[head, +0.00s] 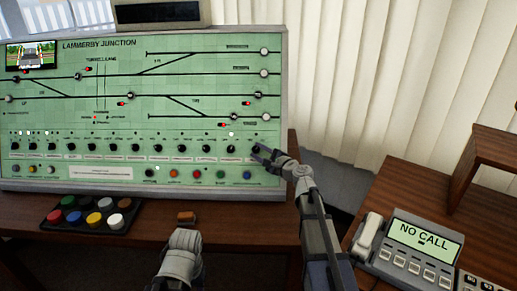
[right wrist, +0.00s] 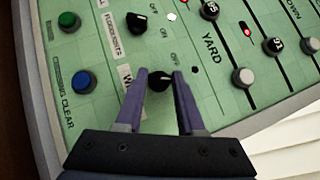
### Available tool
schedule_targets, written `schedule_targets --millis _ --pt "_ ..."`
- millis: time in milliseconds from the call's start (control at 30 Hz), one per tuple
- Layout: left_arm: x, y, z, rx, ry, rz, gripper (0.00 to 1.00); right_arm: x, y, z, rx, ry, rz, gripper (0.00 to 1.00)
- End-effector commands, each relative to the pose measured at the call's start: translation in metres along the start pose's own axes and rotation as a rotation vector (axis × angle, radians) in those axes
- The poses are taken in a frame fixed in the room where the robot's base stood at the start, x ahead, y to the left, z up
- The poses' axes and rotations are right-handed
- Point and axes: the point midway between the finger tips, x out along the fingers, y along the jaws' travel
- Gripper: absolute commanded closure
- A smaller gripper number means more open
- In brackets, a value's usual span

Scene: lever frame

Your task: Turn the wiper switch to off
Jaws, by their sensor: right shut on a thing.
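The wiper switch (right wrist: 160,82) is a small black rotary knob with a pale pointer mark, in the right wrist view. It is on the green panel (head: 150,105), near the right end of the knob row. An "OFF" mark is beside it, and its label, starting with "W", is partly hidden by a finger. My right gripper (right wrist: 160,77) has its two fingers on either side of the knob and is shut on it. In the head view, my right gripper (head: 262,153) reaches the panel's lower right. My left arm is at the bottom centre; its fingers cannot be made out.
The floodlights knob (right wrist: 137,22) is close beside the wiper switch, with a lit white lamp near it. Green (right wrist: 68,20) and blue (right wrist: 82,80) buttons are nearby. A button box (head: 90,215) sits on the desk. A phone (head: 412,245) stands at right.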

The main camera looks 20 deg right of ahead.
Motion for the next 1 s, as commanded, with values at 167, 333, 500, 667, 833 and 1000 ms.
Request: schedule_targets --millis 167,333,500,667,833,1000 --pt "-0.030 -0.003 0.002 0.000 0.000 0.000 0.50 0.001 -0.009 0.004 -0.122 0.000 0.114 1.00" --pt "-0.052 -0.005 0.003 0.000 0.000 0.000 0.50 0.001 -0.011 0.004 -0.240 0.000 0.223 1.00" --pt "-0.075 -0.007 0.004 -0.001 0.000 0.000 0.50 0.002 -0.013 0.004 -0.360 -0.001 0.334 1.00" --pt "-0.095 -0.009 0.006 -0.001 0.000 0.000 0.50 0.002 -0.013 0.005 -0.468 -0.001 0.433 1.00" --pt "-0.112 -0.011 0.007 -0.001 0.000 0.000 0.50 0.003 -0.013 0.006 -0.571 -0.002 0.529 1.00" --pt "-0.125 -0.012 0.007 -0.001 0.000 0.000 0.50 0.003 -0.012 0.005 -0.654 -0.002 0.606 1.00"
